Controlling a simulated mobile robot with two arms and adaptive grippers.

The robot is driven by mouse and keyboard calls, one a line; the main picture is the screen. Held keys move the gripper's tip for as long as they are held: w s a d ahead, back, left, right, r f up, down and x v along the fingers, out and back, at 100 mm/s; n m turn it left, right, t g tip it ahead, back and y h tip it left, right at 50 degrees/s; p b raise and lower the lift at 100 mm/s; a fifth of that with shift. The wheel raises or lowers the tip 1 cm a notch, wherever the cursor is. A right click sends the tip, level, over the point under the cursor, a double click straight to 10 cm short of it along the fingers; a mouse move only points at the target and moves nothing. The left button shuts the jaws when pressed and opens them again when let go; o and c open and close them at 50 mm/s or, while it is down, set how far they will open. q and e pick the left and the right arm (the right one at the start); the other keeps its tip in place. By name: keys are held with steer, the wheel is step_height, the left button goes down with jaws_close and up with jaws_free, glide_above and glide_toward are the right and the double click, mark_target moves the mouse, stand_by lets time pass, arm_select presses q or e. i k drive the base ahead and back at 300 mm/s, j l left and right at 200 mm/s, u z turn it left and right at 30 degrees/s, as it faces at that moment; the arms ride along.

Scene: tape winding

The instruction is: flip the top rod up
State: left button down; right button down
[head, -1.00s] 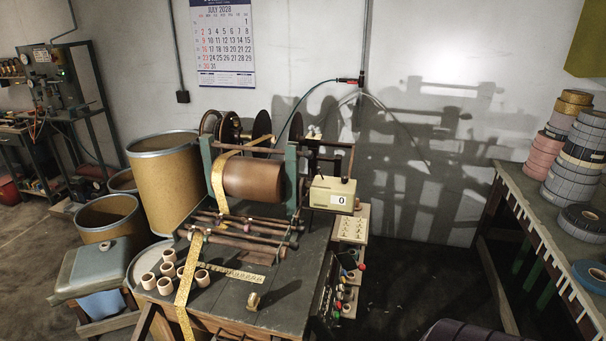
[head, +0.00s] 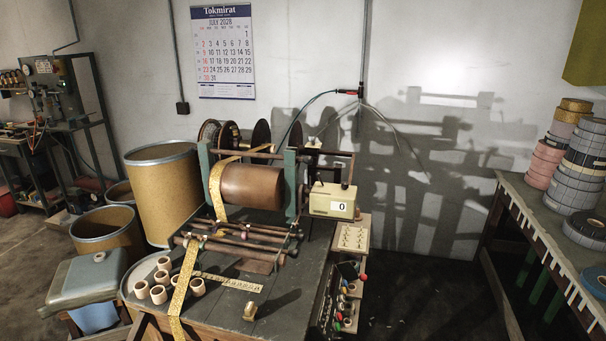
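The winding machine (head: 291,190) stands on the dark workbench, with a large brown roller (head: 252,187) between green uprights. A thin rod (head: 242,153) spans the top of the frame above the roller. A group of several thin brown rods (head: 250,236) lies low in front of the roller, roughly level and close together. A yellow measuring-tape strip (head: 216,190) runs over the roller's left end, and a strip (head: 181,290) hangs from the front rods over the bench edge. Neither of my grippers shows.
Drums (head: 165,195) stand left. A table (head: 520,205) with tape rolls stands right. Floor between is clear.

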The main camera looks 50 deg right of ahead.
mark_target(308, 160)
steer(key=k, duration=0.65)
steer(key=l+z, duration=0.1)
steer(key=z, duration=1.3)
steer(key=i+l, duration=0.25)
steer(key=i, duration=0.15)
steer(key=i+l, duration=0.25)
steer(key=i, duration=0.2)
